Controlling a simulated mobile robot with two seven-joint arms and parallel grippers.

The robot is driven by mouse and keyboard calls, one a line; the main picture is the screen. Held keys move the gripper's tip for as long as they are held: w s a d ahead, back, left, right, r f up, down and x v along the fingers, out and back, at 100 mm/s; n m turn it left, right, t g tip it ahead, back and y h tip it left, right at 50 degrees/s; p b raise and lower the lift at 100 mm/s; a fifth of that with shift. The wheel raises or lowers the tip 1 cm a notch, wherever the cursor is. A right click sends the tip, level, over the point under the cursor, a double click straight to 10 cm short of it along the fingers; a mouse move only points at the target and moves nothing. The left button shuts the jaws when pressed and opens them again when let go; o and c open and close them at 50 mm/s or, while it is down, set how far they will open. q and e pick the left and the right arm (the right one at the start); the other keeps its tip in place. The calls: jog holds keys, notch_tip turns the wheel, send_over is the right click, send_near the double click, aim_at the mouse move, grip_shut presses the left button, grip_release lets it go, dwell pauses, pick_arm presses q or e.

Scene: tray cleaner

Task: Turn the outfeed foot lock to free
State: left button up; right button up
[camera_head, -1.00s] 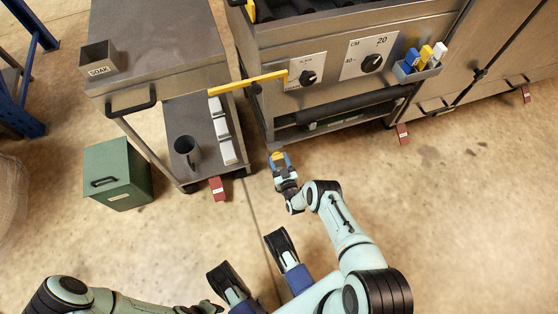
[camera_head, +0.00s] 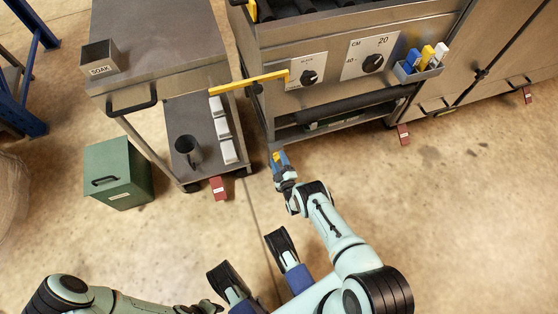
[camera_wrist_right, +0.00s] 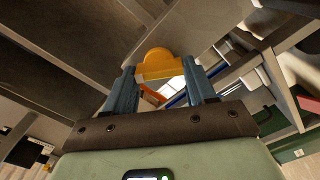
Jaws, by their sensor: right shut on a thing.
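My right gripper (camera_head: 279,158) is low by the front left leg of the steel machine. In the right wrist view, its two blue fingers (camera_wrist_right: 163,92) are shut on a yellow rounded tab (camera_wrist_right: 158,64), which shows between and beyond the tips. In the head view only a small strip of yellow (camera_head: 276,157) shows beside a blue finger. This yellow tab appears to be the foot lock; no label on it can be read. What it is fixed to is hard to make out.
Red labelled pedals sit near the floor by the cart (camera_head: 218,188) and the machine (camera_head: 403,134). A yellow bar (camera_head: 248,82) spans from cart to machine. A green box (camera_head: 118,173) stands left.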

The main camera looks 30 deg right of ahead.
jog(key=n, duration=0.3)
jog(key=shift+f+n, duration=0.15)
jog(key=shift+n, duration=0.25)
jog(key=shift+f+n, duration=0.1)
jog(key=shift+n, duration=1.6)
jog(key=shift+s, duration=0.1)
jog(key=o, duration=1)
jog(key=shift+o, duration=0.2)
pick_arm(q)
jog(key=w+d+r+t+p, duration=0.1)
jog(key=w+r+t+p, duration=0.2)
jog(key=w, duration=0.6)
notch_tip(320, 180, up, 3)
jog(key=shift+f+m+p, duration=0.1)
jog(key=shift+m+p, duration=0.2)
jog(key=shift+p, duration=0.55)
pick_arm(e)
jog(key=v, duration=1.3)
jog(key=shift+s, duration=0.2)
pick_arm(q)
jog(key=shift+d, duration=0.1)
pick_arm(e)
jog(key=shift+d, duration=0.1)
